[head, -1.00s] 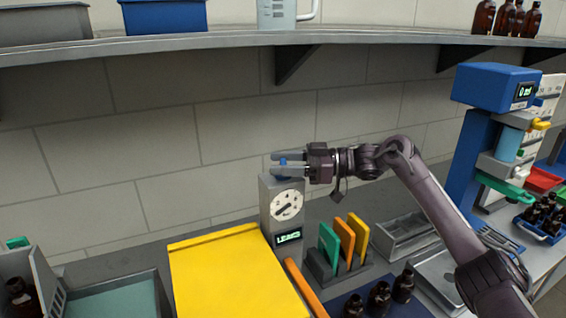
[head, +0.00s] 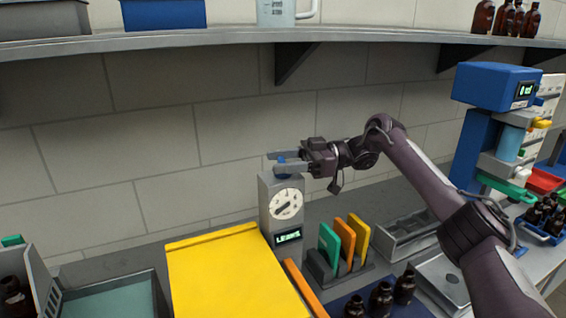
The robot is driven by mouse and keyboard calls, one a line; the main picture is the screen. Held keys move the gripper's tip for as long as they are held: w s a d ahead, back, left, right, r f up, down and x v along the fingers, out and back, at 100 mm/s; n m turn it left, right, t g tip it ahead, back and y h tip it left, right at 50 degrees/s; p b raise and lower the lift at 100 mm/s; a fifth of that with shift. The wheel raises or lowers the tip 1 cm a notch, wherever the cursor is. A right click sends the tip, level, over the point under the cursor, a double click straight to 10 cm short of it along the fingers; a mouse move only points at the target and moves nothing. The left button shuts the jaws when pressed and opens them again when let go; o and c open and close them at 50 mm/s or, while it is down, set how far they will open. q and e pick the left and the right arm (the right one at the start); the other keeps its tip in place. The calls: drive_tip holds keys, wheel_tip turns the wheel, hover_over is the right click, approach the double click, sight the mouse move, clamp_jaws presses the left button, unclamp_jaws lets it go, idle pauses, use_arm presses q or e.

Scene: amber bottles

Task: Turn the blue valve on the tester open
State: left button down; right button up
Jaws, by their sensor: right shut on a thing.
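The tester (head: 267,225) is a grey box with a white round dial (head: 286,204) and a lit green display (head: 288,237), standing against the back wall. The blue valve (head: 284,174) is on its top, partly hidden by my gripper. My right gripper (head: 280,161) reaches in from the right, with its two fingers around the valve and shut on it. My left gripper is not in view.
A yellow box (head: 235,275) stands in front and left of the tester. Green, orange and yellow plates stand in a dark rack (head: 325,270) to its right. Brown bottles (head: 380,298) are at the front. A shelf (head: 200,45) runs above.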

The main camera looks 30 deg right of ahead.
idle(0.3)
drive_tip(key=o, duration=1)
drive_tip(key=shift+b+v, duration=0.8)
drive_tip(key=shift+v, duration=0.65)
drive_tip(key=shift+b+v, duration=0.45)
drive_tip(key=shift+v, duration=2.05)
drive_tip(key=shift+c, duration=0.3)
